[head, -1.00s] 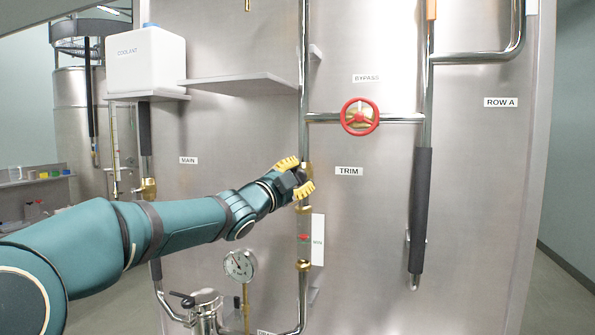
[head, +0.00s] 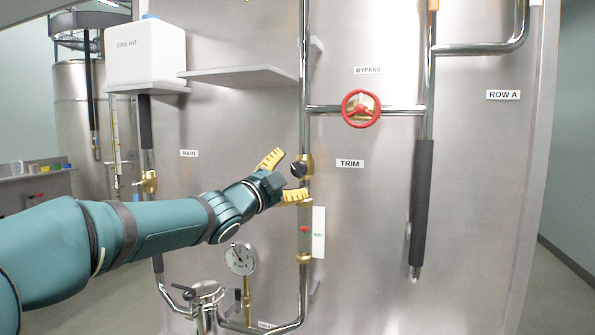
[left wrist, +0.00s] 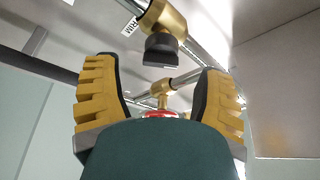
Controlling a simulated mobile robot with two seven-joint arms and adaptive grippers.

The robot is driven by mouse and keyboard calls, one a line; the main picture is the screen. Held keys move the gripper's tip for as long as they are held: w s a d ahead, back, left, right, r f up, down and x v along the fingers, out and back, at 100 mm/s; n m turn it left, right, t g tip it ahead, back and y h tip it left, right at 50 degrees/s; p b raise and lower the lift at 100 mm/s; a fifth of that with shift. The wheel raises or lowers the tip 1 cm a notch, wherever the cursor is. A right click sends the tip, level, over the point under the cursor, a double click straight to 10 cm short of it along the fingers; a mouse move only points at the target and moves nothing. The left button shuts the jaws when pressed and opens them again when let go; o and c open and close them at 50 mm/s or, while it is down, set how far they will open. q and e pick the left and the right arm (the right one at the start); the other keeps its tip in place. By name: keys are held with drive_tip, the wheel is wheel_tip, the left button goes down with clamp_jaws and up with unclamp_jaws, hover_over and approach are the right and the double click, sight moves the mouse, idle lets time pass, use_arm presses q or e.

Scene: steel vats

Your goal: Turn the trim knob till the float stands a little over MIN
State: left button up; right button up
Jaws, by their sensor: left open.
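The trim knob (head: 299,169) is a dark knob on a brass valve body on the vertical pipe, left of the TRIM label (head: 350,163). It also shows in the left wrist view (left wrist: 162,50), beyond the fingers. My left gripper (head: 284,178) is open, its yellow fingers spread just left of the knob, with nothing between them in the wrist view. Below the knob is the sight tube with a red float (head: 304,229), beside a white scale plate (head: 318,233). The float appears slightly above the small MIN marking, which is hard to read. My right gripper is not seen.
A red BYPASS handwheel (head: 361,108) is up and to the right. A dial gauge (head: 240,259) and a steel pot (head: 206,298) are below my left arm. A shelf (head: 243,76) and a white coolant tank (head: 146,52) are at upper left.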

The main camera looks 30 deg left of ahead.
use_arm(q)
drive_tip(key=v, duration=0.8)
drive_tip(key=shift+s, duration=0.2)
